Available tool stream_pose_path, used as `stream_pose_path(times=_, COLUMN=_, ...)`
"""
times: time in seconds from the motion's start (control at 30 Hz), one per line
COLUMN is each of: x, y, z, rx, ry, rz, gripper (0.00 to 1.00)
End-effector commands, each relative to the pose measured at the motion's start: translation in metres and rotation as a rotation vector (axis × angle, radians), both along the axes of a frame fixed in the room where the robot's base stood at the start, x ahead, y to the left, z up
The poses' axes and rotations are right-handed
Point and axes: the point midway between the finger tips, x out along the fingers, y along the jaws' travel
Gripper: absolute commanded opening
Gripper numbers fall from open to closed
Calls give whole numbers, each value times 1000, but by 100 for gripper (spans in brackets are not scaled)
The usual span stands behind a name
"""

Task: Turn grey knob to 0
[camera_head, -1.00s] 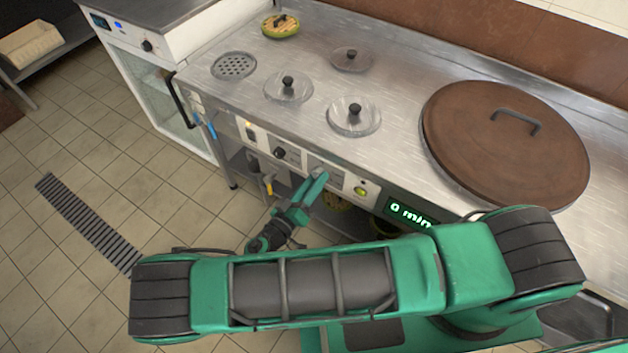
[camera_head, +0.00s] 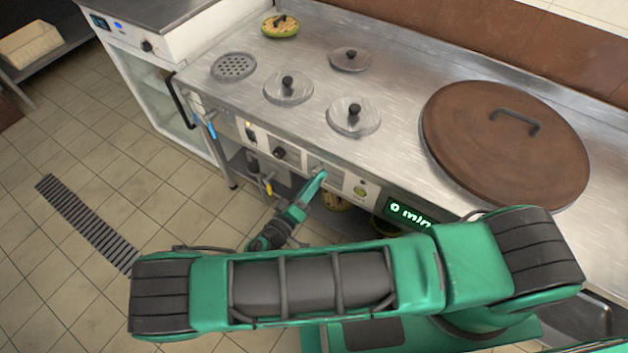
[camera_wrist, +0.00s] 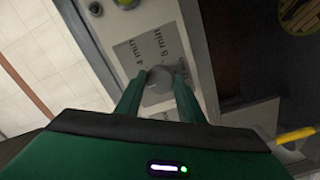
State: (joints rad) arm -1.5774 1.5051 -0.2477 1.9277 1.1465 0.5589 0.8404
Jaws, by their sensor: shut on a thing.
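The grey knob (camera_wrist: 157,84) is between the two green fingertips of my gripper (camera_wrist: 154,87) in the wrist view, and my gripper is shut on it. The knob sits on a plate printed with "4 min" and "8 min" beside it. The fingers hide part of the knob, so its pointer cannot be made out. In the head view my gripper (camera_head: 321,176) reaches up to the counter's front panel, and its tip hides most of the knob there. The green display (camera_head: 409,214) to the right reads "0 min".
A yellow-handled tap (camera_head: 268,187) is below left. Several lids lie on the steel counter, including a large brown one (camera_head: 505,145).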

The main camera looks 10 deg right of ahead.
Motion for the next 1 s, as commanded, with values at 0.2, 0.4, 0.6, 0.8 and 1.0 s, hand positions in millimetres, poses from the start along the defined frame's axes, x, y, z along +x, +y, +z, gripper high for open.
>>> stream_pose_path(times=0.2, x=0, y=2, z=-2, rx=4, ry=3, rz=5, gripper=53)
stream_pose_path(times=0.4, x=0, y=1, z=-1, rx=3, ry=2, rz=3, gripper=53)
stream_pose_path(times=0.6, x=-10, y=9, z=-1, rx=4, ry=2, rz=3, gripper=53)
stream_pose_path(times=0.8, x=-37, y=31, z=-1, rx=5, ry=3, rz=5, gripper=53)
stream_pose_path(times=1.0, x=-65, y=53, z=-2, rx=5, ry=4, rz=6, gripper=53)
